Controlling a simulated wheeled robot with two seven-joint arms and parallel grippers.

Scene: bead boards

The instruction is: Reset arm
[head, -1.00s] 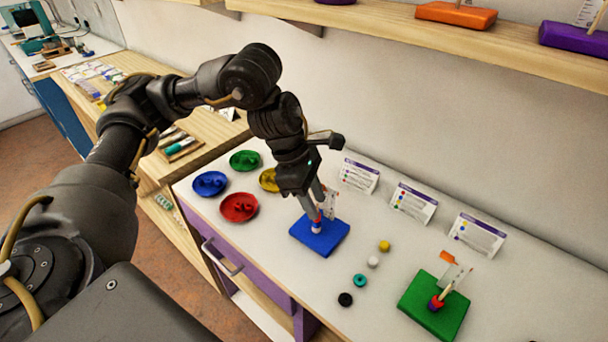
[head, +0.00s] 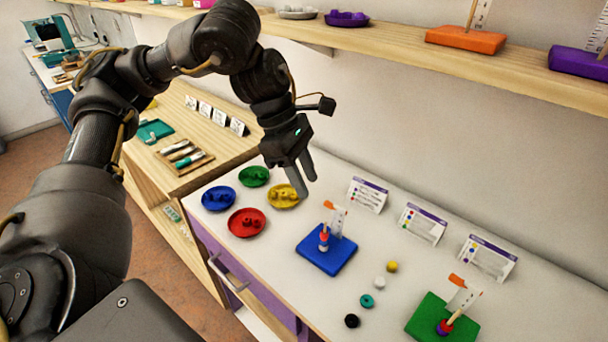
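My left gripper (head: 305,177) hangs in the air, up and to the left of the blue bead board, near the yellow dish in the picture. Its two fingers are apart with nothing between them. The blue bead board (head: 318,256) stands on the white table with a peg holding a few beads and a small white card with an orange tip. The green bead board (head: 430,315) stands at the lower right with beads low on a tilted peg. My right gripper does not show.
Blue (head: 219,198), green (head: 254,176), yellow (head: 283,195) and red (head: 247,222) dishes hold beads. Loose yellow (head: 391,266), white (head: 380,282), teal (head: 367,300) and black (head: 352,321) beads lie between the boards. Instruction cards (head: 368,194) stand behind. A wooden shelf (head: 400,45) runs above.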

